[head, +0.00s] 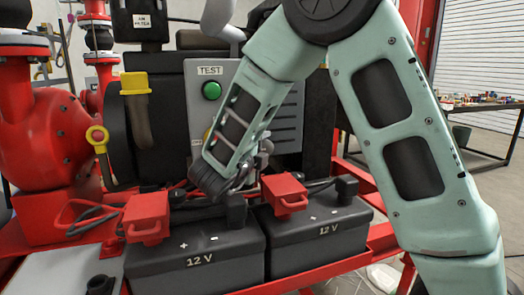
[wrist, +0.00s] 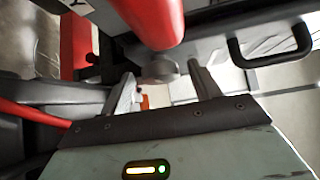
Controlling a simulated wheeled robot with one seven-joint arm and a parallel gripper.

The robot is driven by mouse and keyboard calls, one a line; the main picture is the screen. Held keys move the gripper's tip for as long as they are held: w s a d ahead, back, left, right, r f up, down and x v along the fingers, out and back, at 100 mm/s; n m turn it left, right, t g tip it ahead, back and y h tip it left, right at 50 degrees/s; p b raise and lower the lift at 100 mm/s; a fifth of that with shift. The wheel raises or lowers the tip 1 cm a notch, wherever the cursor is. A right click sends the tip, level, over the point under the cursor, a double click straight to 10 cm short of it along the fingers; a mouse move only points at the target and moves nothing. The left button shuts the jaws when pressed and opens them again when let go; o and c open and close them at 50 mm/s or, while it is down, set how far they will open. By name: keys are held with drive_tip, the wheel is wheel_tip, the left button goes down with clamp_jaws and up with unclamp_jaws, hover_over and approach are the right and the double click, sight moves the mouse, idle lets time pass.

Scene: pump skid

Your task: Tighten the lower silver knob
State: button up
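In the wrist view, a grey, round, knob-like part (wrist: 161,70) shows just below the end of a red cylinder (wrist: 148,18). It looks like a silver knob, but I cannot tell whether it is the lower one. My gripper (wrist: 164,88) is open, with one finger on each side of this part in the picture. I see no clear contact between the fingers and the knob. In the head view, my arm reaches down in front of the grey TEST panel (head: 210,71). It hides the silver knobs and most of my gripper there.
Two black 12 V batteries (head: 194,262) (head: 318,239) with red terminal covers (head: 147,218) (head: 284,193) and cables stand below my arm. A green button (head: 211,90) is on the panel. A red pump (head: 40,135) is at left. A black handle (wrist: 270,50) shows in the wrist view.

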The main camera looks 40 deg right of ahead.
drive_tip(key=v, duration=1.7)
drive_tip(key=shift+a+p, duration=0.2)
drive_tip(key=shift+p, duration=0.1)
